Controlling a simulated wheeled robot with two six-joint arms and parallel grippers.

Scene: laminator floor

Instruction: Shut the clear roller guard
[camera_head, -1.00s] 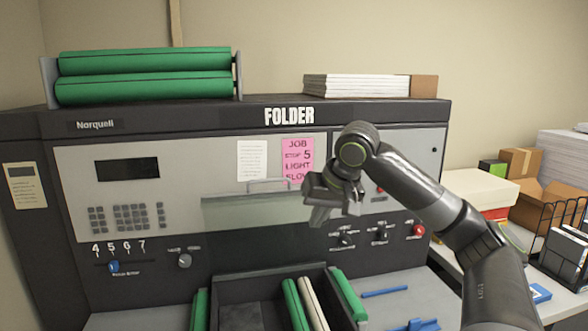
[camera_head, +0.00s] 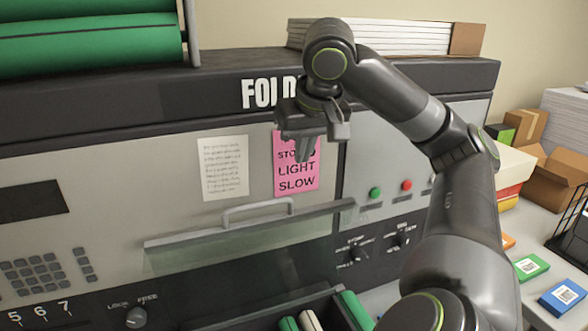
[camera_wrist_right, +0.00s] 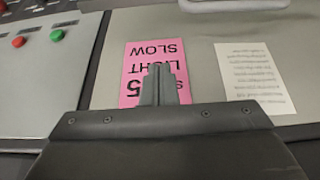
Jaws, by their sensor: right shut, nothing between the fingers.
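The clear roller guard (camera_head: 220,248) is a greenish see-through panel with a grey top bar on the front of the grey machine. A grey handle (camera_head: 258,207) rises from its top bar. The bar seems to stand out from the machine's face, but I cannot tell how far the guard is open. My right gripper (camera_head: 306,158) is shut and empty, above and right of the handle, in front of the pink note (camera_head: 297,180). The gripper's shut fingers (camera_wrist_right: 160,84) also show in the right wrist view, with part of the handle (camera_wrist_right: 235,5) at the top edge. My left gripper is out of view.
A white note (camera_head: 222,168) hangs left of the pink one. Green and red buttons (camera_head: 376,193) and knobs are right of the guard. A lock knob (camera_head: 137,317) is below left. Green rolls (camera_head: 90,40) lie on top. Boxes stand at far right.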

